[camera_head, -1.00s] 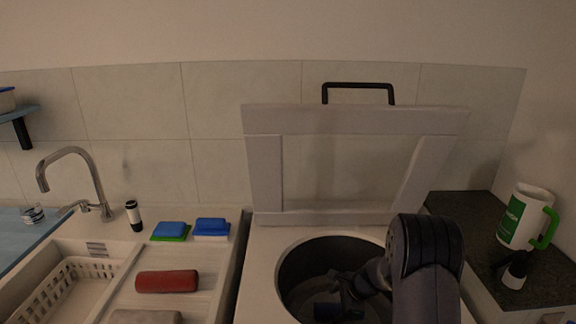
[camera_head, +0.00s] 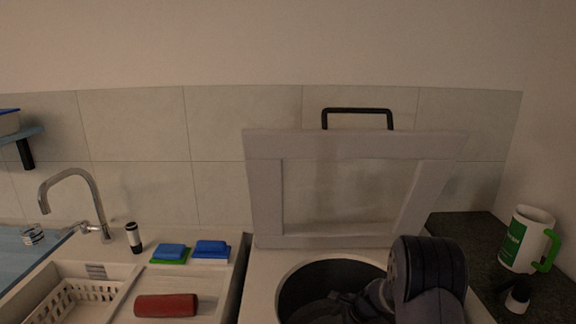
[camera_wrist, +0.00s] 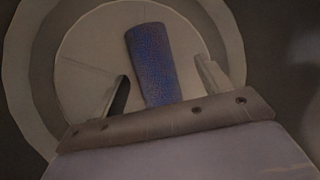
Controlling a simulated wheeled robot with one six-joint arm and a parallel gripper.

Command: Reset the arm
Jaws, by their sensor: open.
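My arm bends down into a round dark opening (camera_head: 305,285) in a white unit at the lower middle of the head view. My gripper (camera_wrist: 160,72) is open in the wrist view, with its two fingers apart. A speckled blue cylinder (camera_wrist: 150,55) stands out between the fingers. I cannot tell whether either finger touches it. Pale round rings lie behind it, like the bottom of the tub. In the head view the fingers and the cylinder are out of sight.
A raised lid (camera_head: 265,195) with a black handle (camera_head: 357,111) stands behind the opening. At right are a white and green mug (camera_head: 525,240) and a dark shaker (camera_head: 517,297). At left are blue sponges (camera_head: 210,248), a red roll (camera_head: 166,305), a basket (camera_head: 75,299) and a tap (camera_head: 97,200).

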